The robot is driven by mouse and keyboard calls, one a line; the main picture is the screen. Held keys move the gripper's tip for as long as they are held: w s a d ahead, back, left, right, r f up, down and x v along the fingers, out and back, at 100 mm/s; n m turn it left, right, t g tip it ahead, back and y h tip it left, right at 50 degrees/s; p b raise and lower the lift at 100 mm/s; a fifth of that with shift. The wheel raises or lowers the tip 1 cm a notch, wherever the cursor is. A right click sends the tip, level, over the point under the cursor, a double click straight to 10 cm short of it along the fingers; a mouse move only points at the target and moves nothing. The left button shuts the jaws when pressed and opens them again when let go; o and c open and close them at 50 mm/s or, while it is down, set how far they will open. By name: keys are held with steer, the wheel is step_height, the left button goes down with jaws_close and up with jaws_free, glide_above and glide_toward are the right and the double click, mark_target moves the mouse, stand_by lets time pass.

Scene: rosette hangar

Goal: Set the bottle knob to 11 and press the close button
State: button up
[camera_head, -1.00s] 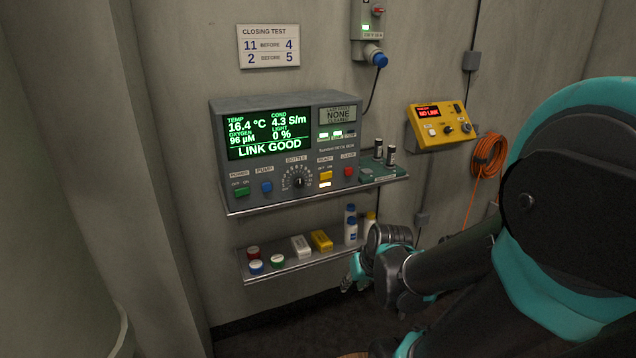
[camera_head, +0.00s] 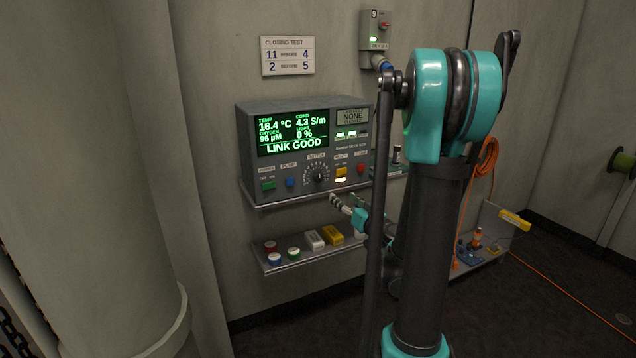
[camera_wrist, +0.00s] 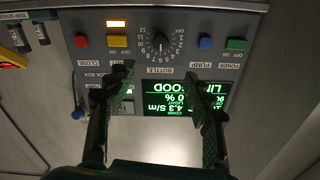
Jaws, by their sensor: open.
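The grey deck box (camera_head: 246,150) stands on the upper shelf, its screen reading LINK GOOD. Its black bottle knob (camera_head: 318,174) has a numbered dial; I cannot surely tell which number it points to. The red close button (camera_head: 361,169) is right of the knob, past a yellow ready button (camera_head: 341,172). My gripper (camera_head: 340,203) is open and empty, in front of the box's lower edge. In the wrist view the panel is upside down; the knob (camera_wrist: 160,45) lies beyond and between my open fingers (camera_wrist: 160,85), apart from them, and the close button (camera_wrist: 81,41) is at left.
A sign (camera_head: 287,56) reads CLOSING TEST, 11 before 4, 2 before 5. A small display (camera_head: 352,117) on the box reads NONE. The lower shelf (camera_head: 300,262) holds several capped jars and blocks. Green (camera_head: 268,185) and blue (camera_head: 290,182) buttons sit left of the knob.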

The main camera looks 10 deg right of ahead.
mark_target(319, 178)
steer(key=x, duration=1.6)
steer(key=shift+w+a+f, duration=0.1)
steer(key=shift+w, duration=0.2)
steer(key=c, duration=1.2)
steer(key=shift+o, duration=0.2)
